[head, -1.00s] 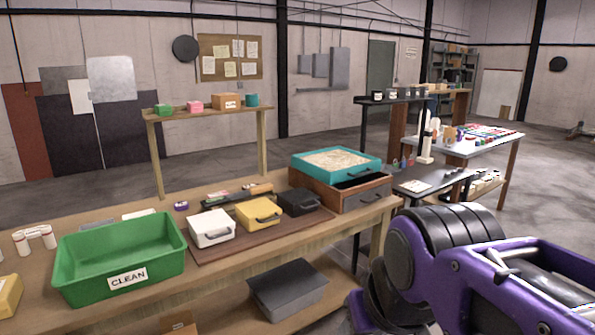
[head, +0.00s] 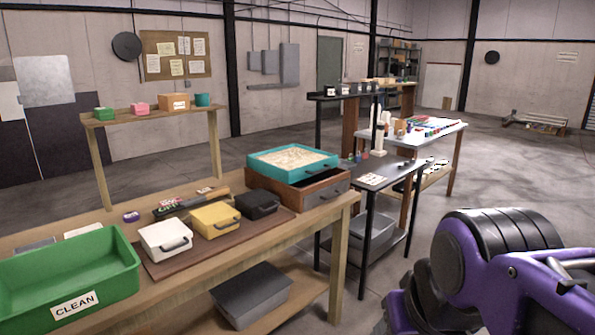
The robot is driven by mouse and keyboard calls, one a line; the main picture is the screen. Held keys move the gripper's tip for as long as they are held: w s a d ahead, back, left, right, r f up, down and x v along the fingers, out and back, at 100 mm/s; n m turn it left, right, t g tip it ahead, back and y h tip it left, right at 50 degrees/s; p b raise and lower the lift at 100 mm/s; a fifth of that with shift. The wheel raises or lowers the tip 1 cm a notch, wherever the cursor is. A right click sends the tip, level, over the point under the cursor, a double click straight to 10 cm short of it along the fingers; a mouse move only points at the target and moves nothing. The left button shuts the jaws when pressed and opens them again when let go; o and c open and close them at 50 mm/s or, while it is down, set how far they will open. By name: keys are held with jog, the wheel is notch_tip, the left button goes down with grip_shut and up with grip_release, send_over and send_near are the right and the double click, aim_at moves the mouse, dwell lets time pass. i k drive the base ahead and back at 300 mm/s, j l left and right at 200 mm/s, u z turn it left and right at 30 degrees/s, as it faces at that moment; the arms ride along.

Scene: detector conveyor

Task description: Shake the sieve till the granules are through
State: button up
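A teal square-framed sieve (head: 315,166) full of pale beige granules (head: 291,157) sits on top of a brown wooden box (head: 285,189) with a dark-handled grey drawer front, at the right end of the wooden bench. How many granules lie below the sieve is hidden. Purple and black parts of my own arm fill the lower right of the head view, to the right of the bench and apart from the sieve. My gripper's fingers do not show.
A green bin (head: 113,283) marked CLEAN stands at the bench's left. White (head: 165,240), yellow (head: 216,220) and black (head: 257,204) handled boxes sit on a brown mat. A dark metal table (head: 403,185) stands right of the bench. Floor beyond is open.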

aim_at(289, 164)
jog(key=i+z, duration=0.15)
jog(key=i, duration=0.8)
jog(key=l, duration=0.1)
